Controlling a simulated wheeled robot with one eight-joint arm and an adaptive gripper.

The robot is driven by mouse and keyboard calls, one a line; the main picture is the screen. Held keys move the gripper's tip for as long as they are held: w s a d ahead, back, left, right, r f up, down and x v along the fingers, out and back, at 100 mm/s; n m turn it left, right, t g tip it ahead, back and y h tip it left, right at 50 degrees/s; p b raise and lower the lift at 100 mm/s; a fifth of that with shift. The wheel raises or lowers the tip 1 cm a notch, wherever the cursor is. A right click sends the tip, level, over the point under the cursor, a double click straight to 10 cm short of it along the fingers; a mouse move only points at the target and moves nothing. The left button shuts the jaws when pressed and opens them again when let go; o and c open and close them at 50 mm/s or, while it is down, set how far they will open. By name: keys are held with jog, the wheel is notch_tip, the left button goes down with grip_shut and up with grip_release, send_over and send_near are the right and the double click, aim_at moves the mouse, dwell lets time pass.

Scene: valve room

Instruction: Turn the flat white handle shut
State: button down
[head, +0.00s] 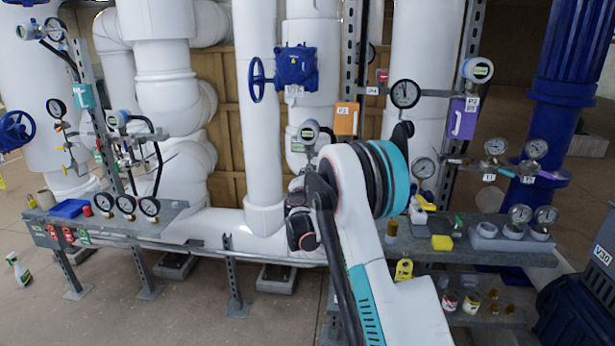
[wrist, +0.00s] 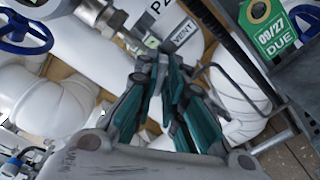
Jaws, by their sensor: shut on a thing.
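My gripper (wrist: 165,62) shows in the wrist view with its teal-padded fingers close together. It is shut on what appears to be the flat white handle, of which little can be made out between the fingers. A metal valve fitting (wrist: 92,12) lies just beyond the fingertips at the upper left, beside a tag reading VENT (wrist: 184,32). In the head view my own arm hides the gripper and the handle, so the handle's exact angle cannot be told.
A blue handwheel (wrist: 24,35) and white pipes lie left in the wrist view. A green due tag (wrist: 272,32) hangs upper right. In the head view a gauge (head: 405,94), an orange tag (head: 346,119) and a purple tag (head: 462,118) are near my arm; a grey shelf (head: 405,246) runs below.

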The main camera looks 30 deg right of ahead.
jog(key=m, duration=0.5)
jog(key=shift+f+m, duration=0.15)
jog(key=shift+m, duration=0.15)
dwell(0.4)
jog(key=c, duration=1.7)
grip_release()
jog(key=v, duration=1.2)
